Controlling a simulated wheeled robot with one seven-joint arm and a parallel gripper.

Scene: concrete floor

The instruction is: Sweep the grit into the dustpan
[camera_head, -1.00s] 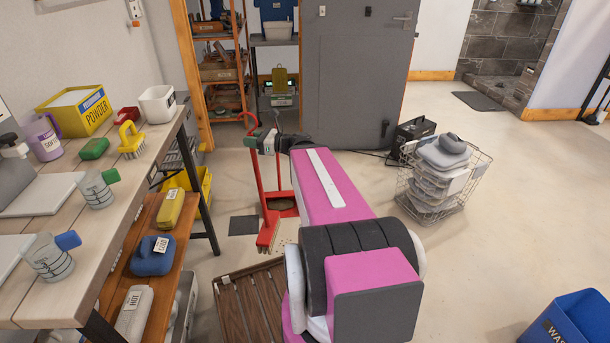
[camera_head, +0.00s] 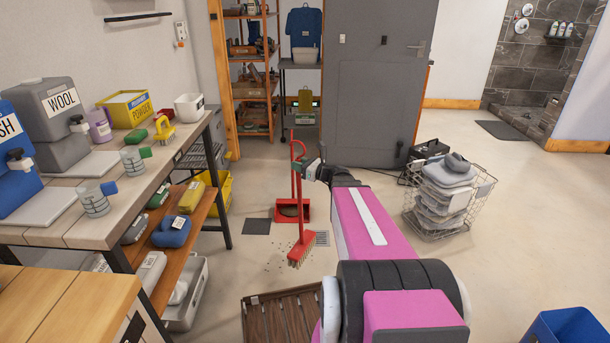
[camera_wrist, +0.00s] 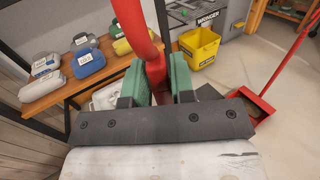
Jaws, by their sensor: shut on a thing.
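My gripper (camera_head: 312,170) is shut on the upright red broom (camera_head: 302,238). In the wrist view the green finger pads (camera_wrist: 180,75) press on both sides of its red handle (camera_wrist: 135,25). The broom's bristles are at the floor, at the right edge of the grit (camera_head: 277,262), which lies scattered as small dark specks. The red dustpan (camera_head: 304,214) stands on the floor behind the broom, its tall handle partly overlapped by the broom handle. It also shows at the right of the wrist view (camera_wrist: 262,109). The dustpan's inside is too small to judge.
A workbench (camera_head: 98,232) with a lower shelf stands left. A wire basket (camera_head: 440,219) stands right. The floor between basket and blue bin (camera_head: 568,328) is clear.

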